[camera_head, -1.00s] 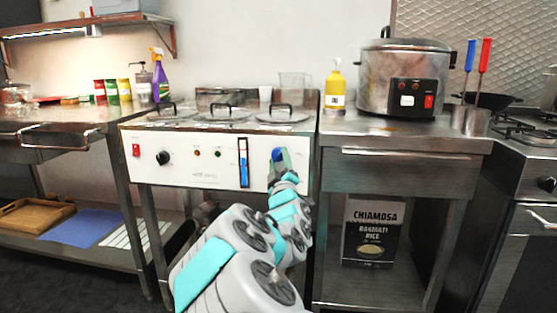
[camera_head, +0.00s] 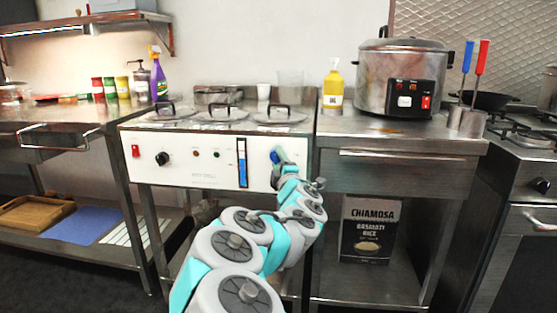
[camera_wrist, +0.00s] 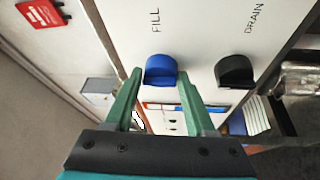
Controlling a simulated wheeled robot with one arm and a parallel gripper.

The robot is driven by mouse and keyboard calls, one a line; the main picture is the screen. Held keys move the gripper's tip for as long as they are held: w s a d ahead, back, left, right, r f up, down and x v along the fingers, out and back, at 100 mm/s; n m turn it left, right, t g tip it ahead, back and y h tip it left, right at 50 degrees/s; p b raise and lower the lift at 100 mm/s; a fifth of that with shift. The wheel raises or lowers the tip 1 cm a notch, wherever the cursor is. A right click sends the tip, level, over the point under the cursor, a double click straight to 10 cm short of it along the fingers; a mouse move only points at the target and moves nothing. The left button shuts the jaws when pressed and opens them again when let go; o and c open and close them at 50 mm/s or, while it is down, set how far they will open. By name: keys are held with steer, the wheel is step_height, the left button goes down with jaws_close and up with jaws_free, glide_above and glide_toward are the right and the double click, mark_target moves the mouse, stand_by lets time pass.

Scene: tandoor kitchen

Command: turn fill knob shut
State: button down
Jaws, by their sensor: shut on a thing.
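The blue fill knob (camera_wrist: 160,68) sits under the printed word FILL on a white panel in the wrist view. My gripper (camera_wrist: 160,76) is shut on it, with one green finger on each side. In the head view the blue knob (camera_head: 275,156) shows at the right part of the white front panel (camera_head: 205,175), with my gripper (camera_head: 279,160) at it. My wrist and arm hide part of the panel there. A tall gauge (camera_head: 242,163) with a blue column stands left of the knob.
A black drain knob (camera_wrist: 235,72) is close beside the fill knob. Lidded wells with black handles (camera_head: 280,110) top the unit. A rice cooker (camera_head: 404,80) and yellow bottle (camera_head: 333,88) stand on the right counter. A rice box (camera_head: 368,230) is on the shelf below.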

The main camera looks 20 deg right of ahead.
steer(key=shift+a+f, duration=0.15)
steer(key=shift+c, duration=1.4)
jaws_free()
steer(key=r+b+v, duration=0.1)
steer(key=v, duration=0.6)
steer(key=shift+s+f, duration=0.35)
steer(key=shift+f, duration=0.1)
